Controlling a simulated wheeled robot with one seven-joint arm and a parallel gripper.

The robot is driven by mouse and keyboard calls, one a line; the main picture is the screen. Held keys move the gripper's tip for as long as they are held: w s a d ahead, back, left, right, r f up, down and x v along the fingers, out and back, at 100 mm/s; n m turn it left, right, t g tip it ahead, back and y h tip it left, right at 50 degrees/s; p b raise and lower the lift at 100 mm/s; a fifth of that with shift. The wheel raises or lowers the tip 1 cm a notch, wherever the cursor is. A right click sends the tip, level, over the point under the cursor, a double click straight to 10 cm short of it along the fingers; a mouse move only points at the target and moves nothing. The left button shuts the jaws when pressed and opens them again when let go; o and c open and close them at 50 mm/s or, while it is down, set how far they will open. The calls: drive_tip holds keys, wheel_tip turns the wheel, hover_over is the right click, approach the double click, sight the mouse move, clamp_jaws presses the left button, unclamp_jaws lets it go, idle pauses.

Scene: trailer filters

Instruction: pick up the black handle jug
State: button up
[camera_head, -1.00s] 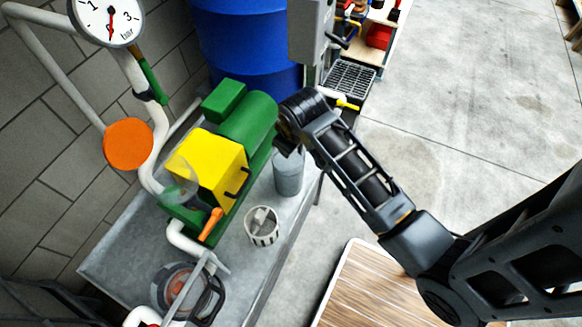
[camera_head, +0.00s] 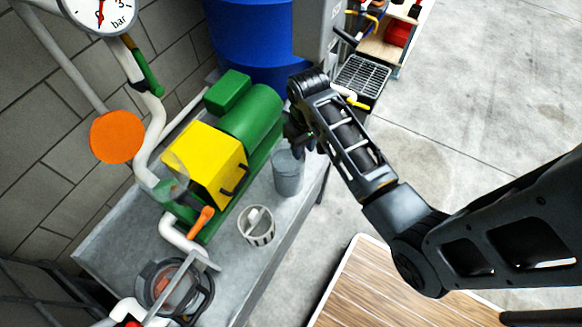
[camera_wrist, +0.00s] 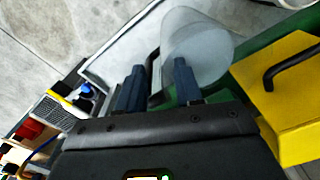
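The jug (camera_head: 288,174) is a grey, translucent cylinder standing on the metal bench beside the green pump. In the wrist view the jug (camera_wrist: 197,48) lies just ahead of my fingertips, and its black handle (camera_wrist: 153,68) faces my gripper. My gripper (camera_wrist: 158,78) is open, with one dark finger on each side of the handle's line. I cannot tell whether a finger touches the jug. In the head view my gripper (camera_head: 298,137) is just above the jug's rim, partly hidden by my wrist.
The green pump with a yellow box (camera_head: 205,162) stands close left of the jug. A white basket (camera_head: 257,226) and a round black-handled part (camera_head: 175,286) are nearer on the bench (camera_head: 225,268). A blue barrel (camera_head: 258,38) stands behind. Open floor lies right.

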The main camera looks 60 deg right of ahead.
sight(292, 165)
drive_tip(key=shift+w+a+f, duration=0.1)
drive_tip(key=shift+w+f, duration=0.05)
drive_tip(key=shift+f, duration=1)
drive_tip(key=shift+w+a+f, duration=0.1)
drive_tip(key=shift+f, duration=1)
clamp_jaws()
drive_tip(key=shift+d, duration=0.1)
